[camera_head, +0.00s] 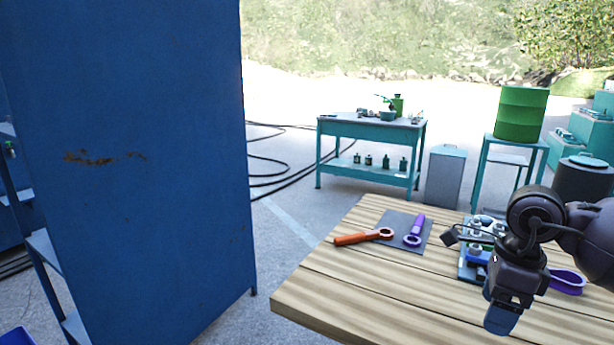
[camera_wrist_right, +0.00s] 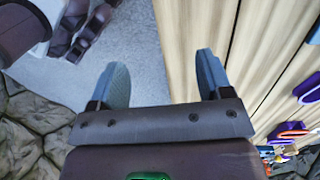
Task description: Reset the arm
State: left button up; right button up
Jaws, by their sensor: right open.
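My right gripper (camera_head: 500,318) hangs over the right part of the wooden table in the head view, pointing down. In the right wrist view its two grey fingers (camera_wrist_right: 160,82) are spread apart with nothing between them. They appear over the table edge, with grey floor on one side and planks on the other. My left gripper is in neither view.
The wooden table (camera_head: 345,285) holds a dark mat (camera_head: 392,240) with an orange-handled ring tool (camera_head: 358,238) and a purple one (camera_head: 415,232). A blue fixture (camera_head: 470,262) and another purple tool (camera_head: 568,282) lie beside my right arm. A tall blue cabinet (camera_head: 140,170) stands left.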

jog(key=s+a+f+m+t+y+p, duration=0.1)
jog(key=s+a+f+m+t+y, duration=0.2)
jog(key=a+m+y, duration=0.5)
jog(key=s+a+f+m+t+y+p, duration=0.1)
jog(key=s+a+f+m+t+y, duration=0.2)
jog(key=a+m+y, duration=0.45)
jog(key=s+d+f+m+t+h+p, duration=0.1)
jog(key=d+f+m+t+h, duration=0.25)
jog(key=m+t, duration=0.4)
jog(key=s+d+f+m+t+h, duration=0.1)
jog(key=d+f+m+t+h, duration=0.3)
jog(key=m, duration=0.7)
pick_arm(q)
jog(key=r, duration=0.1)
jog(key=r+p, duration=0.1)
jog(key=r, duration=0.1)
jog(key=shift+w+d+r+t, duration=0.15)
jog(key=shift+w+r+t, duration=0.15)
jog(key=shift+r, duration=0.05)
pick_arm(e)
jog(key=s+d+f+m+g+h, duration=0.2)
jog(key=s+f+m+g+h, duration=0.1)
jog(key=s+f+m, duration=0.3)
jog(key=s+d+f+m+g+h, duration=0.2)
jog(key=s+f+m+g+h, duration=0.1)
jog(key=s+f+m+h, duration=0.3)
notch_tip(320, 180, down, 2)
jog(key=shift+s+f+m, duration=0.25)
jog(key=shift+s+m, duration=0.15)
jog(key=shift+s, duration=0.75)
